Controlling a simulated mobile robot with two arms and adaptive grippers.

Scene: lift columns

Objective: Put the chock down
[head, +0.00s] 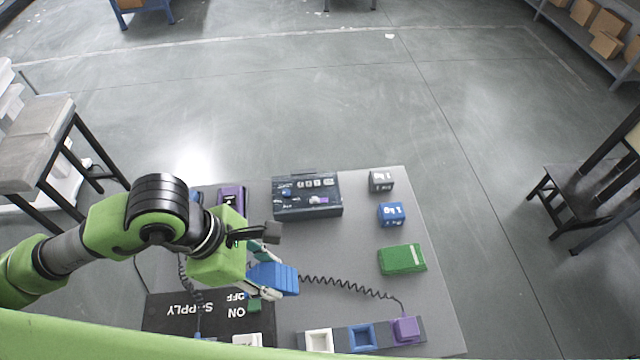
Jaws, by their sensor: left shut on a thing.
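My left gripper (268,270) reaches over the grey table (440,315) from the left. It is shut on a blue block with ridges (284,279), which looks like the chock. The block is held above the left-middle part of the table, near the SUPPLY panel (165,312). The fingers cover part of it, and I cannot tell how far its underside is from the table. My right gripper is not in view.
A dark control box (290,207) stands at the back. A grey weight (381,180), a blue weight (391,214) and a green block (402,259) line the right side. A coiled cable (345,287) runs to a purple plug (405,329) in the front socket strip (340,338). The table's middle is fairly clear.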

